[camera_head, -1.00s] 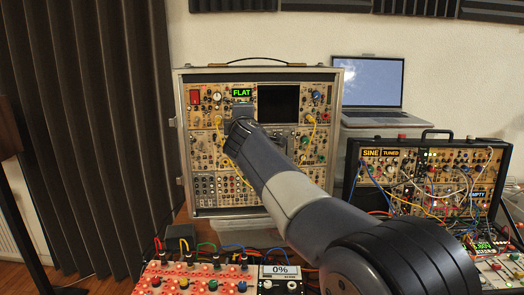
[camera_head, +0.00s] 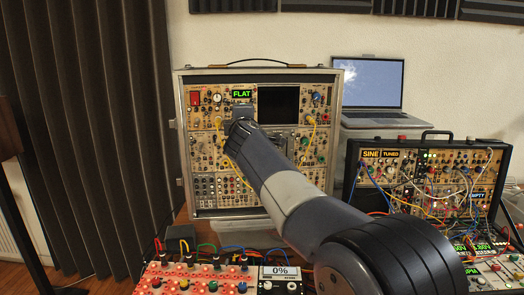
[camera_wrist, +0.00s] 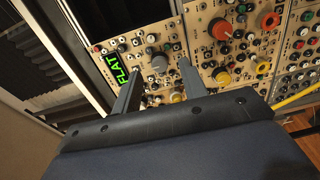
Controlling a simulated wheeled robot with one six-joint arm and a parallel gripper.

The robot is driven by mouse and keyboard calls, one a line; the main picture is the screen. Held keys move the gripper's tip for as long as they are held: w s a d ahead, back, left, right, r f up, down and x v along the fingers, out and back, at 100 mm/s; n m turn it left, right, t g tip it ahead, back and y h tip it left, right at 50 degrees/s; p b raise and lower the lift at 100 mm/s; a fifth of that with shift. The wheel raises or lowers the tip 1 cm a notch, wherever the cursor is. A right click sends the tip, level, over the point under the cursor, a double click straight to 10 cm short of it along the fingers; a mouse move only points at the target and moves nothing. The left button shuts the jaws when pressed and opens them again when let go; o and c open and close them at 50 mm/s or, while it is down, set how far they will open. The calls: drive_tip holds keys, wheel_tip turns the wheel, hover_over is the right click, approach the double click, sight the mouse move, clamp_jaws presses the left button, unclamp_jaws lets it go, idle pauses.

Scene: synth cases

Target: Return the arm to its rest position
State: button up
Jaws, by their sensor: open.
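My arm reaches from the lower right of the head view toward the upright synth case (camera_head: 333,130) at the centre. My gripper (camera_wrist: 160,68) is open in the wrist view, its two grey fingers apart in front of the case's panel (camera_wrist: 205,45). Nothing shows between the fingers except panel and knobs behind them. In the head view the gripper (camera_head: 242,112) is small, just below the green FLAT display (camera_head: 241,93), which also shows in the wrist view (camera_wrist: 117,70). Whether the fingers touch the panel cannot be told.
A second case (camera_head: 384,155) with patch cables stands at the right, with a laptop (camera_head: 366,82) behind it. A red panel (camera_head: 200,281) with several knobs and a 0% display (camera_head: 280,271) are at the front. A yellow cable (camera_head: 312,135) hangs beside my arm.

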drive_tip(key=shift+w+a+n+h+p, duration=0.1)
drive_tip(key=shift+w+n+p, duration=0.3)
drive_tip(key=shift+n+p, duration=2.25)
drive_tip(key=shift+w+a+n+h+p, duration=0.1)
drive_tip(key=shift+w+n+p, duration=0.35)
drive_tip(key=shift+n+p, duration=2.15)
drive_tip(key=shift+w+a+n+h+p, duration=0.1)
drive_tip(key=shift+w+n+p, duration=0.3)
drive_tip(key=shift+n+p, duration=2.25)
drive_tip(key=n+b, duration=0.2)
drive_tip(key=shift+n+b, duration=0.3)
drive_tip(key=shift+b, duration=0.05)
drive_tip(key=shift+d, duration=0.15)
